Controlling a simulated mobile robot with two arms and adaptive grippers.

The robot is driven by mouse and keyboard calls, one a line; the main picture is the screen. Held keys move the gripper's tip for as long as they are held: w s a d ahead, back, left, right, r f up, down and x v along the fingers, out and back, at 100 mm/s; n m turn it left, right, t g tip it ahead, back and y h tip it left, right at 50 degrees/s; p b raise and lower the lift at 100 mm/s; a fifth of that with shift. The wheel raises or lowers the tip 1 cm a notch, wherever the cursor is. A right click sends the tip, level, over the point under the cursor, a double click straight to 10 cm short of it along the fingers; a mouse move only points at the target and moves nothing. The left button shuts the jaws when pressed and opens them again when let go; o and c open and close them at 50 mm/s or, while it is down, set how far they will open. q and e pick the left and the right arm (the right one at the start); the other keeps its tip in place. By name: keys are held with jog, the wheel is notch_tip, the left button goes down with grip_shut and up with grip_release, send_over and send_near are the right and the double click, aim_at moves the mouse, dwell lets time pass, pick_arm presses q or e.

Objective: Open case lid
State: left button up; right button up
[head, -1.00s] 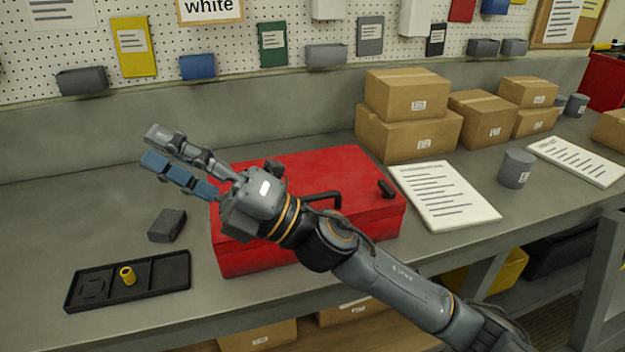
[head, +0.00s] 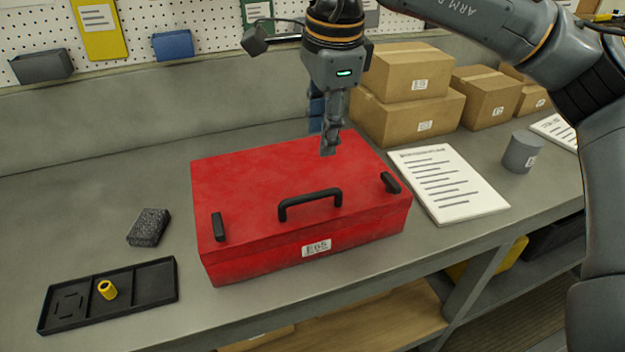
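The red case (head: 265,200) sits on the workbench with its lid shut. A black handle (head: 310,204) stands on the lid near the front edge. Black latch-like pieces stand at the left (head: 218,227) and right (head: 390,182) of the lid, and a white label (head: 316,248) is on the front. My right gripper (head: 323,143) points down over the back part of the lid, behind the handle. Its two fingers look apart, one behind the other, with nothing seen between them. I cannot tell whether the tips touch the lid. My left gripper is out of view.
A black tray (head: 75,294) with a yellow cylinder (head: 107,289) and a dark block (head: 149,227) lie left of the case. A paper sheet (head: 448,186), cardboard boxes (head: 410,112) and a grey cylinder (head: 520,152) are on the right.

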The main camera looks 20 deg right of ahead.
aim_at(314, 194)
jog(key=w+f, duration=0.1)
jog(key=f, duration=0.3)
jog(key=f+p, duration=0.1)
jog(key=f, duration=0.4)
jog(key=w+f+p, duration=0.1)
jog(key=f, duration=0.3)
jog(key=shift+w+f, duration=0.2)
jog(key=shift+w, duration=0.1)
grip_shut()
